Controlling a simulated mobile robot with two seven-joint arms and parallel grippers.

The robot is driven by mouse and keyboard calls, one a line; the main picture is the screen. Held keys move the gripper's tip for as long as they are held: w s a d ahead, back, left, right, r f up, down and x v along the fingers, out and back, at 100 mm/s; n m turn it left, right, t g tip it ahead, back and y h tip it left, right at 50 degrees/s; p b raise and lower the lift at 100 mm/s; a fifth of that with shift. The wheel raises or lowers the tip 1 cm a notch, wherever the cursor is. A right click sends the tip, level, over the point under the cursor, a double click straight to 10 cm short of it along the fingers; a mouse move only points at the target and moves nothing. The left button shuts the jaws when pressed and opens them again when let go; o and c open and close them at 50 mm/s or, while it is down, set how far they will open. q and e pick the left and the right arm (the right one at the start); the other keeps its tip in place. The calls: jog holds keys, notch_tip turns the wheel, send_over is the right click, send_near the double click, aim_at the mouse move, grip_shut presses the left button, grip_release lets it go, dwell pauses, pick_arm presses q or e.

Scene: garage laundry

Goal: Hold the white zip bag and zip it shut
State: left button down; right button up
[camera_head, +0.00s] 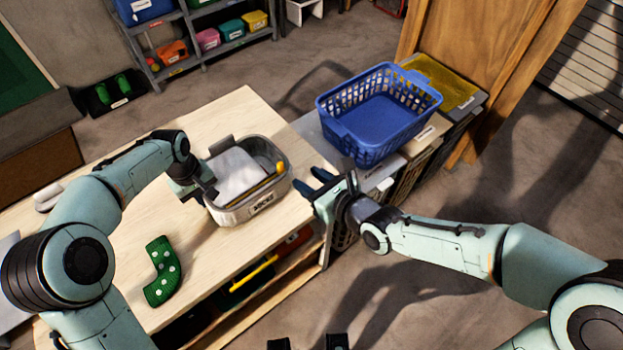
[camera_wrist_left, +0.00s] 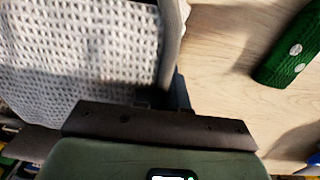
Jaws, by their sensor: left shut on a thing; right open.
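The white zip bag (camera_head: 226,215) stands on the wooden table in the head view, with a dark printed label on its front. A pale flap (camera_head: 236,172) covers much of its top, leaving a gap along the right and far side. A yellow strip (camera_head: 258,189) runs along the near edge, with a yellow knob at its right end. My left gripper (camera_head: 207,191) is shut on the bag's left edge.
A green dotted sock (camera_head: 162,270) lies on the table (camera_head: 215,250) left of the bag. A blue basket (camera_head: 352,130) stands on the units at the right. Shelves with coloured bins (camera_head: 208,40) are at the back. The table's right edge is near my right gripper.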

pick_arm(q)
jog(key=c, duration=1.1)
grip_release()
